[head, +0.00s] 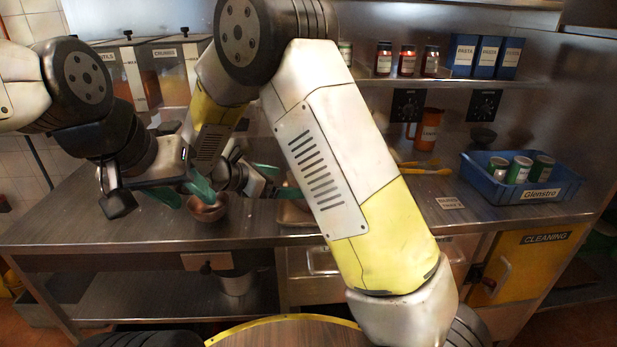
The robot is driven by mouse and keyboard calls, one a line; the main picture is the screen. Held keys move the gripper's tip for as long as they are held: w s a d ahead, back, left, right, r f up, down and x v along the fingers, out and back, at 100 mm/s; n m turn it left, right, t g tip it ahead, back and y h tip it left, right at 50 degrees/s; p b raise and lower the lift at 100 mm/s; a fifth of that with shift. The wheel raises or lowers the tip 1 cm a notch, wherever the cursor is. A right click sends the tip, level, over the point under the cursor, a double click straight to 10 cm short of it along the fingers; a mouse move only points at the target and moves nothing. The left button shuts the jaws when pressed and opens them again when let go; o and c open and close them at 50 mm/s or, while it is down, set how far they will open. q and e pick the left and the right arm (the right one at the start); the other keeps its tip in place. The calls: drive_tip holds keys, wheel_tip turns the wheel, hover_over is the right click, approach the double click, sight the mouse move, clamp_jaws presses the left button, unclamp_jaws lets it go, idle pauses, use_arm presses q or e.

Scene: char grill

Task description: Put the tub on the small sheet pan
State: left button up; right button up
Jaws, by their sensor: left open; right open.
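A reddish-brown round bowl-like vessel (208,212), which may be the tub, stands on the steel counter. My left gripper (181,191) is open, its green fingers just left of and above this vessel; I cannot tell if they touch it. A shallow tan pan (293,214), apparently the small sheet pan, lies on the counter to the right, mostly hidden behind my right arm. My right gripper (277,180) is open, with its green fingers near the pan's back left side. My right forearm covers part of the gripper. Neither gripper visibly holds anything.
A blue crate (568,192) with several green-labelled cans stands at the counter's right. An orange jug (427,130) and yellow-handled tongs (425,168) are left of it. Labelled dispensers (135,75) stand at the back left. The counter's front left (90,215) is clear.

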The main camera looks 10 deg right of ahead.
drive_tip(key=s+d+r+m+g+y, duration=0.2)
drive_tip(key=s+d+r+m+y, duration=0.1)
drive_tip(key=s+d+m, duration=0.3)
drive_tip(key=s+d+r+m+g+y, duration=0.3)
drive_tip(key=s+d+r+m, duration=0.15)
drive_tip(key=s+d, duration=0.2)
drive_tip(key=s+r+m+t+y, duration=0.4)
drive_tip(key=s+r+m+y, duration=0.1)
drive_tip(key=s+m, duration=0.6)
drive_tip(key=shift+d+r+m+y, duration=0.35)
drive_tip(key=shift+m+y, duration=0.45)
drive_tip(key=shift+m, duration=0.15)
